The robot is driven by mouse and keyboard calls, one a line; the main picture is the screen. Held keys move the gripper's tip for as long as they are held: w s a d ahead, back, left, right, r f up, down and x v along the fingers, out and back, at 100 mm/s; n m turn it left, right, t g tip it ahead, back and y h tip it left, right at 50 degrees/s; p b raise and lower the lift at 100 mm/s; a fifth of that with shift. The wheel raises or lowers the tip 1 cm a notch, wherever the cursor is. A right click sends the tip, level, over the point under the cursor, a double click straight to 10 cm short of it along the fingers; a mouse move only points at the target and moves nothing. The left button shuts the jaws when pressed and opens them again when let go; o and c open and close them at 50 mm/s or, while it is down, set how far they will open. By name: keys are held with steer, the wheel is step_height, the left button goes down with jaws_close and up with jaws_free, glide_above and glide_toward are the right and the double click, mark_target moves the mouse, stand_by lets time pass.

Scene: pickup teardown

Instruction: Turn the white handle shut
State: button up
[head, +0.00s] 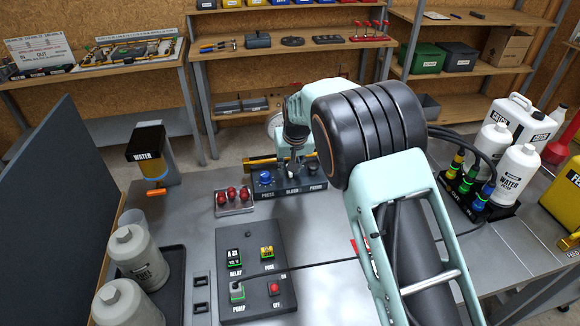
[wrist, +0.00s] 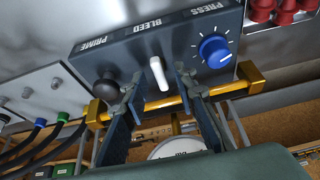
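The white handle (wrist: 158,73) is a short lever under the word BLEED on a dark control panel (wrist: 120,57) in the wrist view. It sits between a black knob (wrist: 105,88) and a blue dial (wrist: 214,50). My gripper (wrist: 158,84) is open, with one finger on each side of the handle and a visible gap to both. I cannot tell how deep the fingers reach. In the head view the panel (head: 290,191) stands at the table's far edge with my gripper (head: 294,165) over it, and the handle cannot be made out.
A brass pipe (wrist: 165,103) runs along the panel's back edge, close to the fingers. Red caps (head: 233,196) in a rack stand left of the panel. A dark relay and pump board (head: 240,262) lies nearer. Bottles (head: 515,175) and coloured connectors (head: 470,180) stand at right.

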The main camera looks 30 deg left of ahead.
steer(key=v, duration=1.2)
steer(key=shift+w, duration=0.1)
